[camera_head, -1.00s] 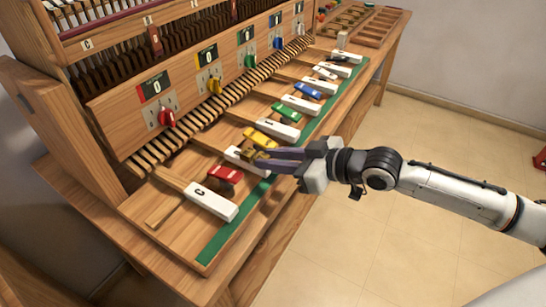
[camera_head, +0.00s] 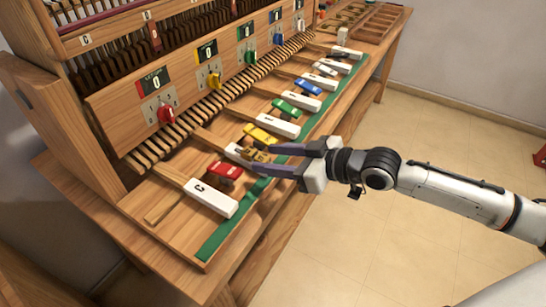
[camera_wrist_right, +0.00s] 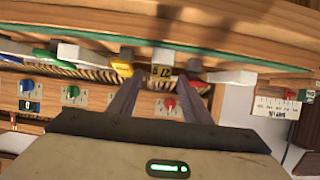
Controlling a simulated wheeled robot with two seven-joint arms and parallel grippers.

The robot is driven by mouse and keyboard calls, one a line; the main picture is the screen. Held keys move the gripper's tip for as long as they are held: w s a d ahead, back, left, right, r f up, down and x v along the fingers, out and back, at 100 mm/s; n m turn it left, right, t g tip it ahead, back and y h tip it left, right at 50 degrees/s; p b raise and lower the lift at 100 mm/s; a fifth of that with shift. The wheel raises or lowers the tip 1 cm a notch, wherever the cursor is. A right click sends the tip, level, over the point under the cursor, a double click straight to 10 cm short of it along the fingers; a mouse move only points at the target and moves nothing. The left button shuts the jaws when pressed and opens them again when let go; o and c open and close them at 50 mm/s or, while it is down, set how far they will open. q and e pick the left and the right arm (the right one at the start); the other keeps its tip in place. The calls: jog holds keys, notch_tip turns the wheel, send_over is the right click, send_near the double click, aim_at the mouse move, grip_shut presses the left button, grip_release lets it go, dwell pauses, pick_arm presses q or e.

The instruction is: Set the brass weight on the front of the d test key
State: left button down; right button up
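The brass weight (camera_head: 258,155) rests on the front part of a white key (camera_head: 236,150), second from the left, between the red and yellow blocks. I take this key for the d test key; its letter is hidden. My right gripper (camera_head: 261,157) is open, with one finger on each side of the weight and gaps between. In the right wrist view the weight (camera_wrist_right: 161,71) sits between the spread fingers (camera_wrist_right: 158,84), in front of the white key end (camera_wrist_right: 163,55). My left gripper is not in view.
A red block (camera_head: 225,170) stands left of the weight beside the C key (camera_head: 211,197). A yellow block (camera_head: 261,133) stands close on the other side. Green and blue blocks and more white keys run along the bench. A green strip (camera_head: 222,238) lines the front edge.

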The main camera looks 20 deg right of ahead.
jog(key=shift+d, duration=0.1)
jog(key=v, duration=1)
jog(key=shift+s, duration=0.1)
jog(key=s+a+f+m+h, duration=0.2)
jog(key=s+f, duration=0.3)
jog(key=f, duration=0.5)
jog(key=s+a+f+m+g+h, duration=0.1)
jog(key=s+a+f+h, duration=0.1)
jog(key=s+f, duration=0.4)
jog(key=s+a+f+m+g+h, duration=0.1)
jog(key=s+f, duration=0.4)
jog(key=f, duration=0.8)
jog(key=shift+s+a+f+m+h, duration=0.3)
jog(key=shift+s+a+m+h, duration=0.1)
jog(key=shift+a+m, duration=0.45)
